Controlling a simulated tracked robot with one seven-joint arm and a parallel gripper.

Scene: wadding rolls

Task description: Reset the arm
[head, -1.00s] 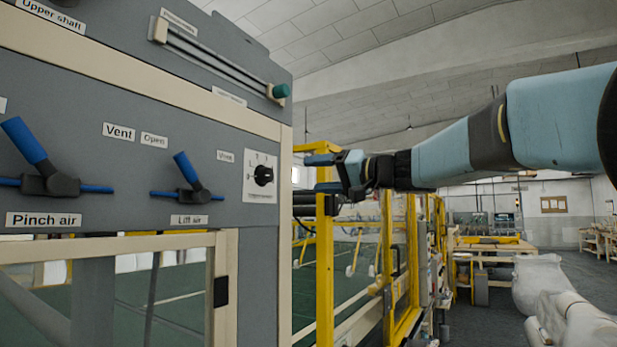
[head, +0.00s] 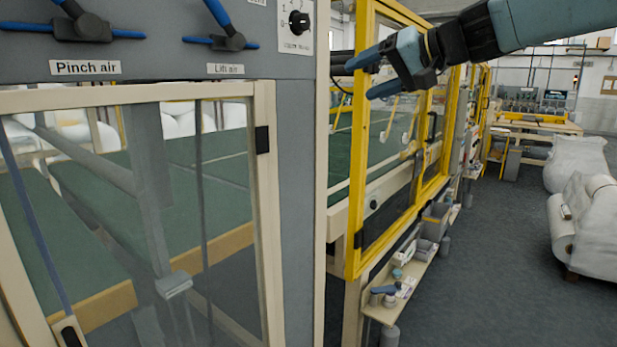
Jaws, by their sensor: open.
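My gripper (head: 360,79) is at the upper middle of the head view, at the end of my light-blue arm, which comes in from the top right. Its two blue fingers point left and stand apart with nothing between them. The fingers show just right of the grey panel's edge, in front of the yellow frame (head: 357,190). I cannot tell how far they are from either.
The grey machine panel (head: 298,200) fills the left, with the blue Pinch air (head: 80,27) and Lift air (head: 228,42) valve levers and a black knob (head: 298,22). A low shelf (head: 395,305) holds small items. White rolls (head: 590,225) stand at right; floor (head: 490,280) between is clear.

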